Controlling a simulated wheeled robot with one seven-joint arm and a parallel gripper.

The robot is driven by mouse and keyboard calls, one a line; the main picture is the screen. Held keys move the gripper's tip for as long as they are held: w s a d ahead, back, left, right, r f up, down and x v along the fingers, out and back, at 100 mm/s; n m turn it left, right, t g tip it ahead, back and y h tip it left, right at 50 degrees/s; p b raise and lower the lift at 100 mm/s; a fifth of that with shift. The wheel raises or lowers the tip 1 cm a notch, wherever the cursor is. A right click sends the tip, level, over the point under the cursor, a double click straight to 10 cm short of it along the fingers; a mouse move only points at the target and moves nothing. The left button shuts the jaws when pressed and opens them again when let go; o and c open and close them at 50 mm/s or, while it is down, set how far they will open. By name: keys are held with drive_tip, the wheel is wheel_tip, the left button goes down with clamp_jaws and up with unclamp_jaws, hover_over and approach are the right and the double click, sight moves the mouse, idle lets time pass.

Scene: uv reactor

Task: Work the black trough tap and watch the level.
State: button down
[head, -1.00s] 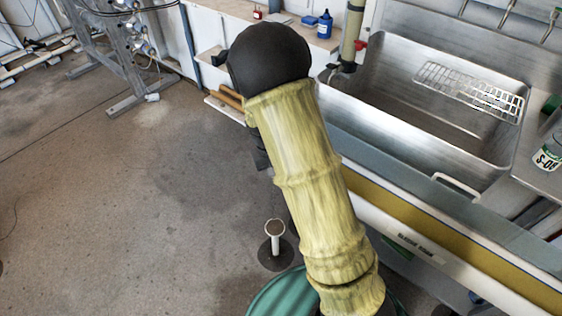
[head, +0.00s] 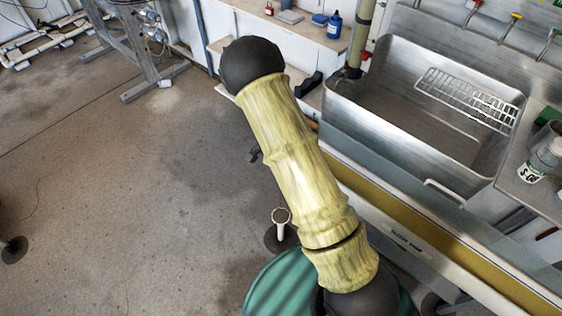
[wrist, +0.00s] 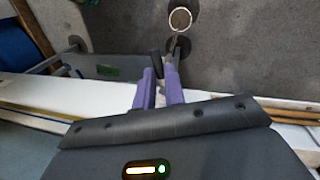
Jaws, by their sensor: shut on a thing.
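In the wrist view my gripper (wrist: 160,92) has two purple fingers, close together over a white ledge. A slim black handle (wrist: 157,63) stands at their tips and they look closed around it; what it joins below is hard to see. In the head view my own arm crosses the middle and the fingers cannot be made out. A long pale trough (head: 405,236) with a yellow-brown strip (head: 432,213) along it runs below the sink; I cannot tell the level in it.
A steel sink (head: 345,112) with a wire rack (head: 468,98) lies at the right. A labelled bottle (head: 538,162) stands beside it. A white post (head: 281,228) on a dark round base stands on the floor. A blue bottle (head: 334,25) is on the back bench. The floor at left is mostly clear.

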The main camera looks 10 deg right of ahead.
drive_tip(key=shift+m, duration=0.3)
drive_tip(key=c, duration=1.7)
unclamp_jaws()
drive_tip(key=shift+w, duration=0.1)
drive_tip(key=shift+c, duration=0.2)
wheel_tip(320, 180, up, 17)
drive_tip(key=w+a+p, duration=0.2)
drive_tip(key=shift+w+a, duration=0.2)
drive_tip(key=shift+a, duration=0.05)
